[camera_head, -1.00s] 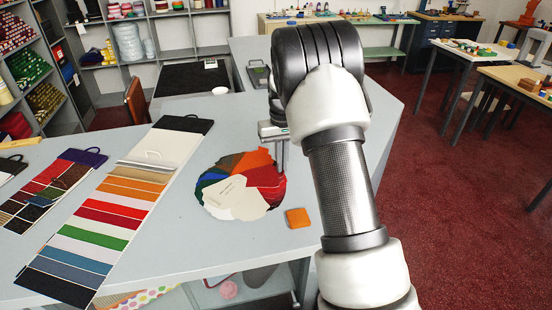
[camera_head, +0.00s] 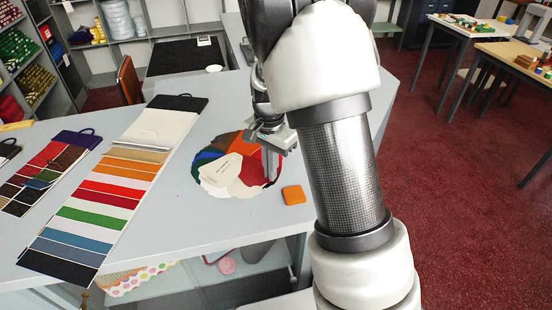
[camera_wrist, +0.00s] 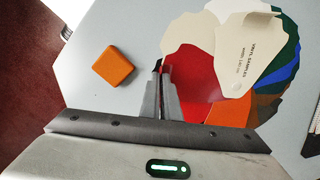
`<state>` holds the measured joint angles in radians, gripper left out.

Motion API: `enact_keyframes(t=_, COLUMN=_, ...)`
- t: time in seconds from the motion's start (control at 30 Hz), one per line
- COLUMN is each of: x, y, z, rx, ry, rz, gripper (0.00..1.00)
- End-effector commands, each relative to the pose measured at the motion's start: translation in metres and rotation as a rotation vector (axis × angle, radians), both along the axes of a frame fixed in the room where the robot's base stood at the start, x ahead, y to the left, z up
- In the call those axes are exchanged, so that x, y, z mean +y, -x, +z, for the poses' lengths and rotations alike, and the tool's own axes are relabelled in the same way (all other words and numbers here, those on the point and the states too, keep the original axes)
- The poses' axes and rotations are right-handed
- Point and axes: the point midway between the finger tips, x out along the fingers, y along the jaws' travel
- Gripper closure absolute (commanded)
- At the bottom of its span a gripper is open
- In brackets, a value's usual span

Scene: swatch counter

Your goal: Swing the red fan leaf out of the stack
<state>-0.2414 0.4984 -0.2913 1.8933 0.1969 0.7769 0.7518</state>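The fan stack of colour leaves lies spread in a round on the grey counter. Its cream label leaf (camera_head: 221,169) (camera_wrist: 248,50) lies on top, printed with text in the wrist view. The red leaf (camera_head: 248,188) (camera_wrist: 190,75) shows on the side nearest my gripper, partly under the cream leaves. Orange, brown, green and blue leaves show around the rest. My gripper (camera_head: 269,180) (camera_wrist: 161,66) points down at the outer edge of the red leaf. Its fingers are close together and look shut; I cannot see anything held between them. Whether the tips touch the leaf is unclear.
An orange square block (camera_head: 293,195) (camera_wrist: 113,66) lies on the counter near the fan. A long striped sample card (camera_head: 118,182) and a smaller sample board (camera_head: 48,172) lie to the left. Bare counter (camera_head: 185,215) lies in front of the fan.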

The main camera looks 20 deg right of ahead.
Motion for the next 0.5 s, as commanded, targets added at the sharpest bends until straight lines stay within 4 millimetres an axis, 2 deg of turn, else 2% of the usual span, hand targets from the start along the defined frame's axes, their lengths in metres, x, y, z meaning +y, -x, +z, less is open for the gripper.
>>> enact_keyframes(t=0.2, x=0.018, y=0.014, z=0.002, rx=0.002, ry=0.000, rz=-0.153, gripper=1.00)
enact_keyframes(t=0.5, x=0.033, y=0.021, z=0.001, rx=0.002, ry=0.000, rz=-0.280, gripper=1.00)
